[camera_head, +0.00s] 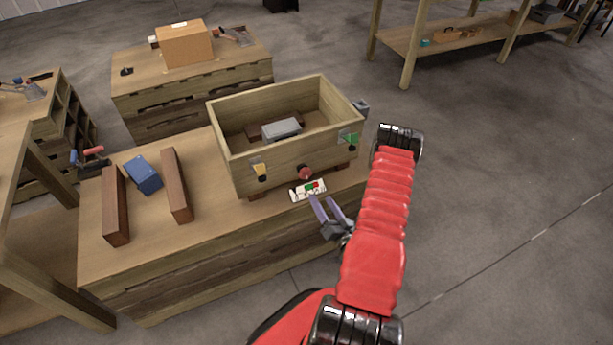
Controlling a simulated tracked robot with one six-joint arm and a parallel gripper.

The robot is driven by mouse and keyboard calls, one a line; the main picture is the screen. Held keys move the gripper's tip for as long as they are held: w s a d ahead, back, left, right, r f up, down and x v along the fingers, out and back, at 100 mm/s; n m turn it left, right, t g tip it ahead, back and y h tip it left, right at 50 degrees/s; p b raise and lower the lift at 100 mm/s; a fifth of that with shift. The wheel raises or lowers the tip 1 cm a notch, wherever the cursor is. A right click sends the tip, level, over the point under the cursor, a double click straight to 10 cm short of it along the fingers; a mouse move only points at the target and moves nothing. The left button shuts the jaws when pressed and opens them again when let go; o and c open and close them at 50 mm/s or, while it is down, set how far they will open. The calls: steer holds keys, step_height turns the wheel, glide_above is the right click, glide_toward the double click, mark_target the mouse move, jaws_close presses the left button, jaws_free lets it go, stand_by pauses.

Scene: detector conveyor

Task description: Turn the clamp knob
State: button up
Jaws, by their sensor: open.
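A round dark red knob (305,173), which looks like the clamp knob, sits low on the front of the open wooden box (232,165). My gripper (321,203) has two purple fingers, spread apart with nothing visible between them. It is near the front edge of the workbench, below and slightly right of the red knob and apart from it. The fingertips are close to a white panel (297,195) with green and red marks, just below the knob. I cannot tell whether they touch the panel.
The box holds a grey block (281,129). A yellow-and-black part (261,172) and a green part (349,138) are on its outside. Left on the workbench (222,226) lie a blue block (144,175) and two brown bars (115,205) (176,185). Open floor lies to the right.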

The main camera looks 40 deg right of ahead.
mark_target(307, 176)
steer(key=n, duration=0.7)
steer(key=x, duration=1.3)
steer(key=shift+w+d, duration=0.1)
steer(key=shift+w, duration=0.25)
steer(key=shift+c, duration=0.3)
steer(key=c, duration=1)
steer(key=shift+n, duration=0.7)
steer(key=o, duration=1.1)
steer(key=shift+c, duration=0.2)
